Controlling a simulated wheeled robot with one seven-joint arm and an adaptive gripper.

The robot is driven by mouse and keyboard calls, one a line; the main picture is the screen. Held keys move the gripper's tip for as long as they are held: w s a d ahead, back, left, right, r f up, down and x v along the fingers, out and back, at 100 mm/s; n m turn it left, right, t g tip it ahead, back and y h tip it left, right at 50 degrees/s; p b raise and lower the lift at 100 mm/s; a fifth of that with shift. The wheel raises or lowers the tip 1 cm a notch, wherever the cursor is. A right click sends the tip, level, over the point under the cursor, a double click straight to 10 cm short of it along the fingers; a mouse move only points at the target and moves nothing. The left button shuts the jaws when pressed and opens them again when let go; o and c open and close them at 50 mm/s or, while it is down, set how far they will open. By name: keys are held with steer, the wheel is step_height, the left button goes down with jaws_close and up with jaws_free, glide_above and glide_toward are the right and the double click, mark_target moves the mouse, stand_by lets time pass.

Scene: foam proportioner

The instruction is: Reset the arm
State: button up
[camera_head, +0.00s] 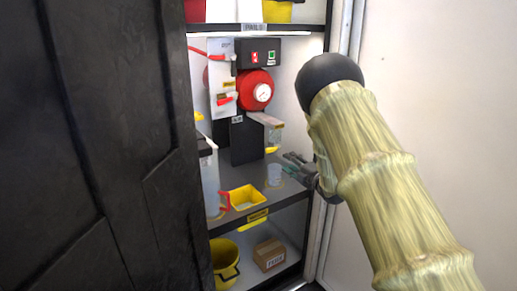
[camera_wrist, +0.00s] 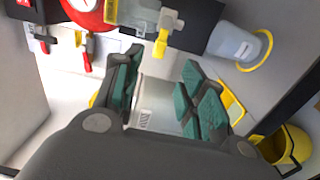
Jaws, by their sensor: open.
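My gripper (camera_head: 290,162) is inside the cabinet at its right side, above the middle shelf (camera_head: 262,207), with its fingers pointing left. In the wrist view my gripper (camera_wrist: 160,76) has its teal-padded fingers spread apart. A translucent container with a label (camera_wrist: 152,105) shows between and beyond the fingers; I see no grip on it. A clear cup (camera_head: 274,174) stands on the shelf just left of the gripper. It also shows in the wrist view (camera_wrist: 238,46), near a yellow ring. My arm, in a beige sleeve, comes in from the right and hides part of the cabinet edge.
A red round unit with a gauge (camera_head: 256,90) hangs under a black button box (camera_head: 259,53). A yellow tray (camera_head: 247,197) sits on the middle shelf. A yellow bucket (camera_head: 225,262) and cardboard box (camera_head: 269,255) are below. A dark door (camera_head: 100,150) stands at left.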

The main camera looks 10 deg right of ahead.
steer(key=s+a+f+m+g+h, duration=0.1)
steer(key=s+f+m+g+h, duration=0.1)
steer(key=s+f+m, duration=0.65)
steer(key=s+f+m+g+h, duration=0.15)
steer(key=s+f, duration=0.35)
steer(key=f, duration=0.9)
steer(key=s+a+f+m+g+h, duration=0.1)
steer(key=s+f+m+g, duration=0.1)
steer(key=s+f, duration=0.45)
steer(key=s+a+f+m+g+h, duration=0.15)
steer(key=s+f, duration=0.25)
steer(key=s, duration=0.6)
steer(key=s+a+f+m+g, duration=0.25)
steer(key=s+f, duration=0.25)
steer(key=s, duration=0.3)
steer(key=s+a+f+m+g, duration=0.1)
steer(key=s+a+m+g, duration=0.25)
steer(key=s, duration=1.05)
steer(key=s+a+f+m+g, duration=0.1)
steer(key=s+a+m+g, duration=0.2)
steer(key=s, duration=1.1)
step_height(320, 180, up, 15)
steer(key=w+d+g+p, duration=0.1)
steer(key=p, duration=1.4)
steer(key=shift+d+f, duration=0.15)
steer(key=shift+d, duration=0.1)
